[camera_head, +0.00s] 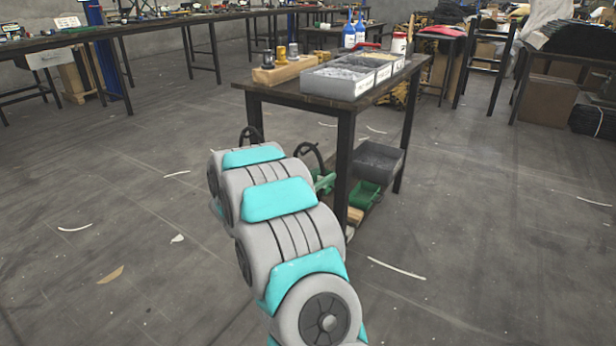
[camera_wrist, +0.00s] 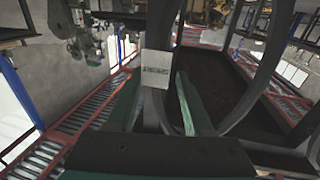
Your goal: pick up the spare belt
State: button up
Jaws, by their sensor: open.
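A black belt (camera_wrist: 163,30) with a white printed tag (camera_wrist: 156,69) shows large in the wrist view. It forms a loop that curves away to the right. My gripper (camera_wrist: 158,102) has its two green fingers apart, one on each side of the belt's near strand and tag. I cannot tell whether either finger touches the belt. In the head view a black loop (camera_head: 311,145) rises behind my arm beside the table, partly hidden. My gripper is mostly hidden there by my arm.
A dark table (camera_head: 318,104) carries grey bins (camera_head: 338,80), a wooden block with small cylinders (camera_head: 284,71) and blue bottles (camera_head: 349,33). A dark bin (camera_head: 377,160) stands low under it. Open floor lies left and right, with scattered scraps.

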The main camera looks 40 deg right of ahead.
jog(key=d, duration=0.3)
jog(key=shift+w+d+f, duration=0.15)
jog(key=shift+w+f, duration=0.05)
jog(key=shift+w, duration=0.05)
jog(key=shift+c, duration=0.4)
grip_shut()
